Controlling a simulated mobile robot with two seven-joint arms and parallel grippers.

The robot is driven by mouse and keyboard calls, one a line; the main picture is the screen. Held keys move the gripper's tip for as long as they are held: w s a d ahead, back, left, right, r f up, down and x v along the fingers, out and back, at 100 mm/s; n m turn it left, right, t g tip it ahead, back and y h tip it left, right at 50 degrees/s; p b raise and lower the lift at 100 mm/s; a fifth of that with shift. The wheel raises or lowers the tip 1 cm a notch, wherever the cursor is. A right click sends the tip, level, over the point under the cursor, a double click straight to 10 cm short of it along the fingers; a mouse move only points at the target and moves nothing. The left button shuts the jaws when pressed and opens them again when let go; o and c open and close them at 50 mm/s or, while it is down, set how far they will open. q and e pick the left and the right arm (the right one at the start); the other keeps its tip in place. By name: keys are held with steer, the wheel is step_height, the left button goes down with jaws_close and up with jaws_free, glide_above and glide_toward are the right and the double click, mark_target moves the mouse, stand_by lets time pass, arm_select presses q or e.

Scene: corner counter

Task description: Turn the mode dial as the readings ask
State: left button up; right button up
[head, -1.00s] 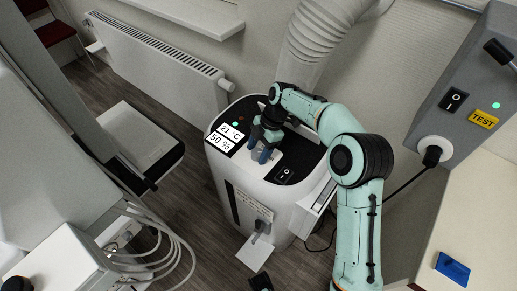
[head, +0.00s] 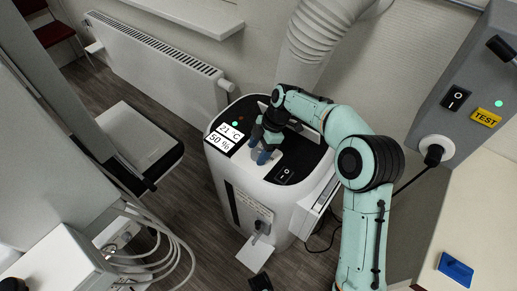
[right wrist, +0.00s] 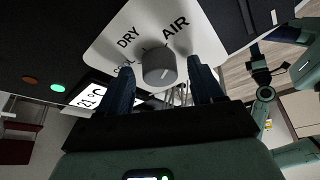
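The white climate unit (head: 235,185) stands on the floor. Its display (head: 222,137) reads 21 °C and 50 %. In the right wrist view, the grey mode dial (right wrist: 158,66) sits on a white plate lettered DRY, AIR and a partly hidden word that looks like COOL. A light mark shows on the dial's face; its exact setting is hard to tell. My right gripper (head: 262,150) is over the unit's top, open, with one blue finger on each side of the dial and visible gaps. My left gripper (right wrist: 261,72) shows small and dark in the right wrist view; its fingers are unclear.
A black rocker switch (head: 285,176) is on the unit's top near the dial. A ribbed white hose (head: 318,40) rises behind. A grey box with a TEST label (head: 486,118) and a plugged socket is at right. A radiator (head: 155,65) stands at the wall.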

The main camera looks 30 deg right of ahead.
steer(key=p+v, duration=0.2)
steer(key=v, duration=1.1)
steer(key=shift+r+p, duration=0.2)
steer(key=shift+p, duration=0.1)
